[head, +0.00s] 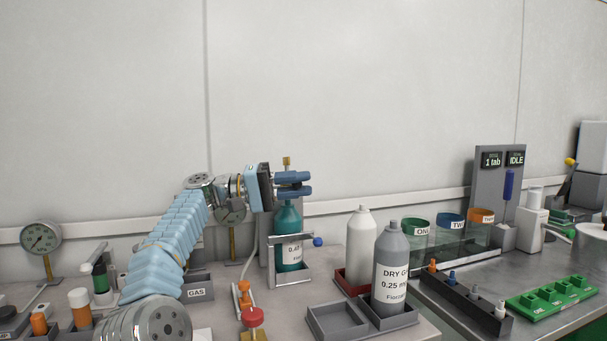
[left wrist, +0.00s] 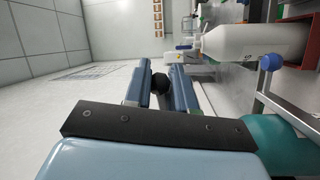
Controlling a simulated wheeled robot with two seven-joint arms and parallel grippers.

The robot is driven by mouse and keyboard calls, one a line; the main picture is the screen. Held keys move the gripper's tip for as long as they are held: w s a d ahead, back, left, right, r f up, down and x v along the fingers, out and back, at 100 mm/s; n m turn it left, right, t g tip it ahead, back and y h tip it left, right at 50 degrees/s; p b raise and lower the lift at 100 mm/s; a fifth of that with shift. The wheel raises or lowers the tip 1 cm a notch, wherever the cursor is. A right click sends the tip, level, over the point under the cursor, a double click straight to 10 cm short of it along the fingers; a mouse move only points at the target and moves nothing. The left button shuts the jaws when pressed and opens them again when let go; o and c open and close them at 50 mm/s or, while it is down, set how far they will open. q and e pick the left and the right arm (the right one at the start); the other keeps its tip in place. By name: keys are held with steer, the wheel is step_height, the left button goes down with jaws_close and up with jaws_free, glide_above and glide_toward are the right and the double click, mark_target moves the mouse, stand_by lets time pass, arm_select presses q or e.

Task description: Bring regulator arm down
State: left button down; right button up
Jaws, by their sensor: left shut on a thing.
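A teal gas cylinder (head: 289,225) stands upright in a grey metal frame (head: 290,284) with a blue knob (head: 318,241) on its right side. My left gripper (head: 294,184) reaches in from the left and is just above the cylinder's neck. Its blue fingers are shut on the regulator, whose brass top (head: 287,161) sticks up above them. In the left wrist view a dark round part of the regulator (left wrist: 160,83) sits between the fingers. The teal cylinder (left wrist: 278,145) and blue knob (left wrist: 271,62) show there too. Whether regulator and cylinder touch is hidden. My right gripper is out of view.
A white bottle (head: 360,245) and a grey dry gas bottle (head: 391,270) stand in trays to the right, beside an empty grey tray (head: 337,319). A red-capped part (head: 253,318) is in front. Gauges, including one on the left (head: 41,238), stand along the back.

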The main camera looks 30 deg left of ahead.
arm_select(q)
steer(key=shift+f+b, duration=0.55)
steer(key=shift+f, duration=0.6)
steer(key=c, duration=1)
jaws_free()
steer(key=shift+a, duration=0.1)
steer(key=p+v, duration=0.5)
steer(key=v, duration=0.8)
steer(key=shift+s+a, duration=0.15)
steer(key=shift+a, duration=0.2)
steer(key=shift+d, duration=0.1)
